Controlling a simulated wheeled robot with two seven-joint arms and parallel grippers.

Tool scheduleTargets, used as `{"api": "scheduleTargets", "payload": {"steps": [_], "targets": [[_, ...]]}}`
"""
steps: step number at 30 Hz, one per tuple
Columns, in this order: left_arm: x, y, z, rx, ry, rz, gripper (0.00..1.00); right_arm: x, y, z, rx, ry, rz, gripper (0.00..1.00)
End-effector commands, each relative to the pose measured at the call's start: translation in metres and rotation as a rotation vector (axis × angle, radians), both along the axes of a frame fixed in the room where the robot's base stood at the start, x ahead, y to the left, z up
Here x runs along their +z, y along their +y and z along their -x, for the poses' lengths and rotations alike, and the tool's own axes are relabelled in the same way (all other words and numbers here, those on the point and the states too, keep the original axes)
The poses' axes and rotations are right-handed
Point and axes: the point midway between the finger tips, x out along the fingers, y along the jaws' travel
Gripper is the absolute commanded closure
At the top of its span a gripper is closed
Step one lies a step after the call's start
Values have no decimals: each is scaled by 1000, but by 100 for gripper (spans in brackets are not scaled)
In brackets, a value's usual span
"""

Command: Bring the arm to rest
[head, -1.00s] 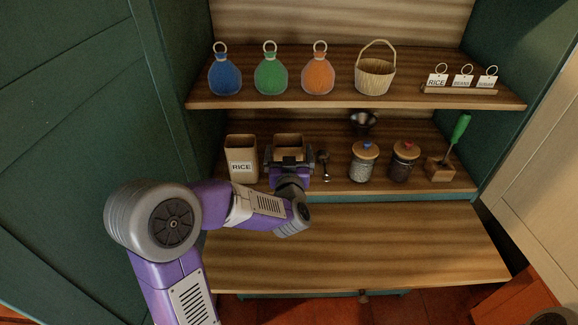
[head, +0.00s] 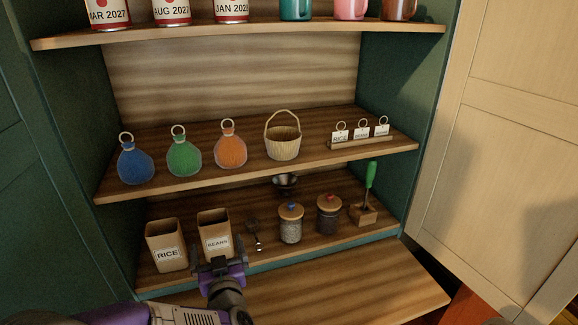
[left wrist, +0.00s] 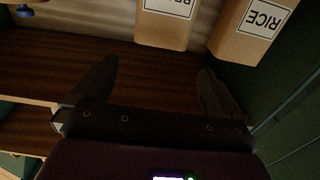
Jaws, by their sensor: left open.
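My left gripper (head: 219,266) is at the front edge of the lower shelf, just in front of the beans box (head: 214,236). Its jaws are open and empty. In the left wrist view the two fingers of the gripper (left wrist: 155,85) stand wide apart with only shelf between them. That view is upside down: the beans box (left wrist: 167,30) and the rice box (left wrist: 250,32) show beyond the fingertips. In the head view the rice box (head: 166,246) stands left of the beans box, both upright. My right gripper is in no view.
On the lower shelf are a scoop (head: 255,236), two lidded jars (head: 290,224) (head: 328,215), a funnel (head: 286,184) and a green-handled tool in a block (head: 370,180). Cans (head: 171,12) and mugs stand above.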

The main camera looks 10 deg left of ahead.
Motion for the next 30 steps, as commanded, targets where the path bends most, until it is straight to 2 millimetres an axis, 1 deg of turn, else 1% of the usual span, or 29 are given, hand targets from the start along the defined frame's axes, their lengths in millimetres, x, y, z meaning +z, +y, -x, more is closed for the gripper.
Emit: {"api": "scheduleTargets", "payload": {"steps": [5,8,18,23,25,27,30], "targets": [[0,5,-8,1,0,1,0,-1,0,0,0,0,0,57],[-1,13,-20,3,0,1,0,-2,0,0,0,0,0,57],[-1,48,-77,2,1,1,0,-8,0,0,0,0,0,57],[-1,63,-102,2,-1,2,0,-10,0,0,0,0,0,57],[-6,63,-103,-1,0,0,0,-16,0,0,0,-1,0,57],[11,61,-102,-3,-1,0,0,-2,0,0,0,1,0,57],[21,60,-102,-2,-1,-1,0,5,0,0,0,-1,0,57]]}}
